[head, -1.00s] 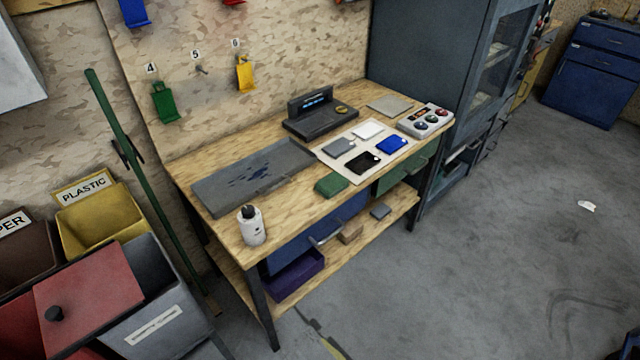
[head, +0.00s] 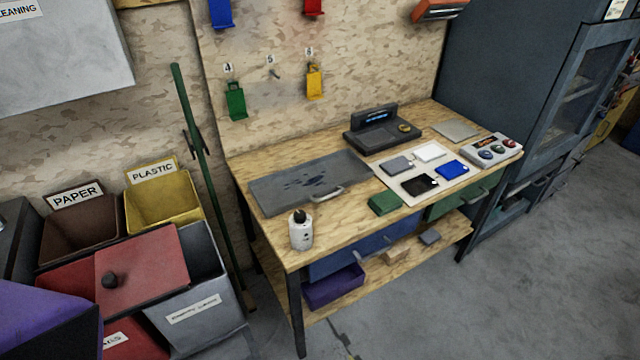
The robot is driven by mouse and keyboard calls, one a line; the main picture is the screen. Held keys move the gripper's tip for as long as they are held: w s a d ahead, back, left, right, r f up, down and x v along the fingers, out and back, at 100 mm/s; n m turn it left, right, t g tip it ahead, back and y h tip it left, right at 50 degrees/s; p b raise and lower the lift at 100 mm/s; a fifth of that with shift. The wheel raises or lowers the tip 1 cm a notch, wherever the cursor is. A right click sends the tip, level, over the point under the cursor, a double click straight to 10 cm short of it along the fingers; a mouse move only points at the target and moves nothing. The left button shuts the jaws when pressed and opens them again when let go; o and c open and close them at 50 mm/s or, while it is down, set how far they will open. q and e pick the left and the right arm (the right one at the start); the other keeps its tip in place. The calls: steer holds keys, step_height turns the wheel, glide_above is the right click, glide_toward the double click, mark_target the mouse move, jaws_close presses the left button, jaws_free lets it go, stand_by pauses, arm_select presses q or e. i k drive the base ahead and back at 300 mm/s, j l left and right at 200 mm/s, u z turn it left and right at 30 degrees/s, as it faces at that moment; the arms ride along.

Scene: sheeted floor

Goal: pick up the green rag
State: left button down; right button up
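The green rag (head: 385,203) lies as a small folded block near the front edge of the wooden workbench (head: 270,238). It sits just left of a white board with several coloured squares and right of a white bottle. Nothing covers it. Neither of my grippers shows in the head view.
A grey tray (head: 270,197) with dark stains and a white bottle (head: 301,234) share the bench top. Behind the rag are a white board (head: 405,182), a dark device (head: 366,138) and a button box (head: 508,148). Bins stand at left, including a yellow one (head: 186,204). Floor at right is clear.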

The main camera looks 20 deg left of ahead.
mark_target(387, 201)
steer(key=i+l+u, duration=0.15)
steer(key=l, duration=0.15)
steer(key=i+l+u, duration=0.15)
steer(key=l, duration=0.2)
steer(key=i+l+u, duration=0.15)
steer(key=l, duration=0.2)
steer(key=i+l+u, duration=0.15)
steer(key=l, duration=0.2)
